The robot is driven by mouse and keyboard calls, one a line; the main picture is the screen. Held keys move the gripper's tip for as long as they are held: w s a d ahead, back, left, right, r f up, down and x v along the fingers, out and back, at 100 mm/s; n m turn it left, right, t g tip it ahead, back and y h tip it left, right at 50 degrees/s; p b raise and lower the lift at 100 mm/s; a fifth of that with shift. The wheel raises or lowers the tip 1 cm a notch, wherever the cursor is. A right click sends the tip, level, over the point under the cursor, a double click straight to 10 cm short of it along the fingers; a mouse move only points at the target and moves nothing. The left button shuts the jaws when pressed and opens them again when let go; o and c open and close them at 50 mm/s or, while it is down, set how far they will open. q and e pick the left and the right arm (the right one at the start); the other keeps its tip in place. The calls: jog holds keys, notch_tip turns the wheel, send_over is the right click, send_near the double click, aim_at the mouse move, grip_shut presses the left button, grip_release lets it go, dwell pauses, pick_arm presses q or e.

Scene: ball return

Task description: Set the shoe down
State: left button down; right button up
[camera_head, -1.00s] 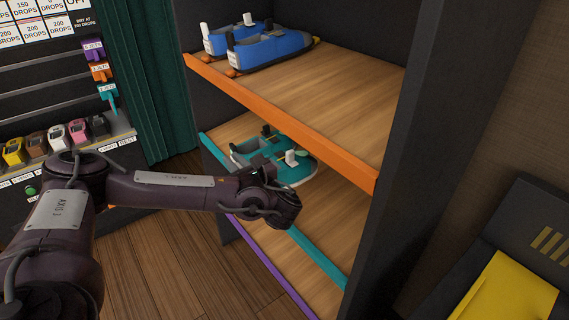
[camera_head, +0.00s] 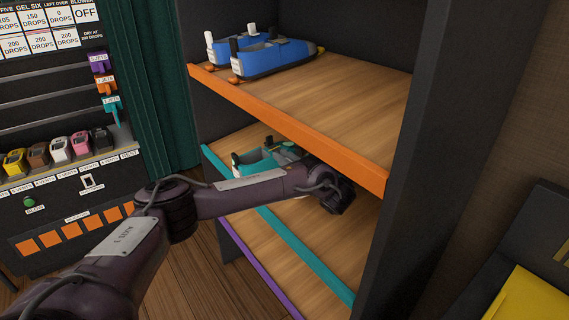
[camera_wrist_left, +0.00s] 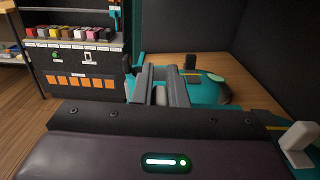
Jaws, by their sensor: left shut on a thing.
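My left arm reaches into the teal-edged middle shelf in the head view, its wrist (camera_head: 338,195) low over the boards. The fingers are hidden there. In the left wrist view, my left gripper (camera_wrist_left: 160,90) has its grey fingers shut at a teal shoe (camera_wrist_left: 213,88) with a dark knob on top. Teal surface with a white lever (camera_wrist_left: 299,138) shows close to the camera at the right; I cannot tell whether it belongs to the same shoe. In the head view, a teal shoe (camera_head: 255,162) shows behind my forearm, partly covered. Contact between the held shoe and the shelf is hidden.
Two blue shoes (camera_head: 272,58) stand on the upper orange-edged shelf (camera_head: 330,90), close above my wrist. A dark side panel (camera_head: 440,120) bounds the shelves at right. The teal-edged shelf (camera_head: 305,243) has bare boards toward the front right. A purple-edged shelf lies below.

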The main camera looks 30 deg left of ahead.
pick_arm(q)
jog(key=shift+f, duration=0.8)
